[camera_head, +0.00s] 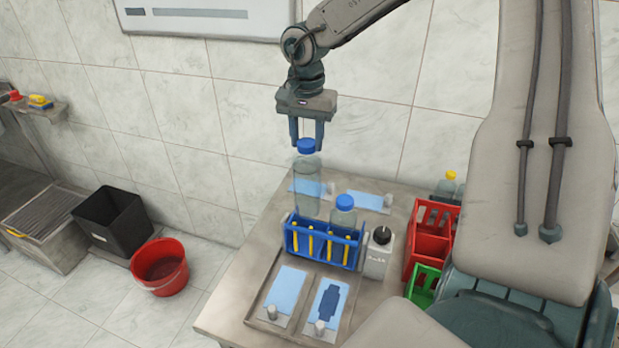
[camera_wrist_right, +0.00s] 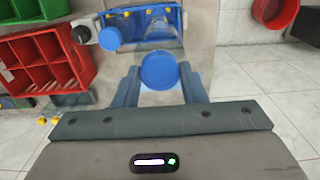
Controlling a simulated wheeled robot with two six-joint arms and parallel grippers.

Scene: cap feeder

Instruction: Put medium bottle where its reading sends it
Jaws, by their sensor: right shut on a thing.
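My right gripper (camera_head: 306,143) is shut on the blue cap of a tall clear bottle (camera_head: 307,188), which hangs upright. The bottle's lower end is at the back left edge of the blue rack (camera_head: 292,241); I cannot tell whether it is over it or behind it. In the right wrist view the cap (camera_wrist_right: 160,70) sits between my fingers. A shorter clear bottle with a blue cap (camera_head: 346,203) stands at the rack, its lower part hidden. Neither bottle's size label shows. My left gripper is not in view.
A grey device with a black knob (camera_head: 377,262) stands right of the rack. Red (camera_head: 433,246) and green (camera_head: 424,285) crates are farther right. Light-blue pads (camera_head: 288,288) lie in front; others lie behind. A black bin (camera_head: 112,220) and red bucket (camera_head: 160,267) are on the floor, left.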

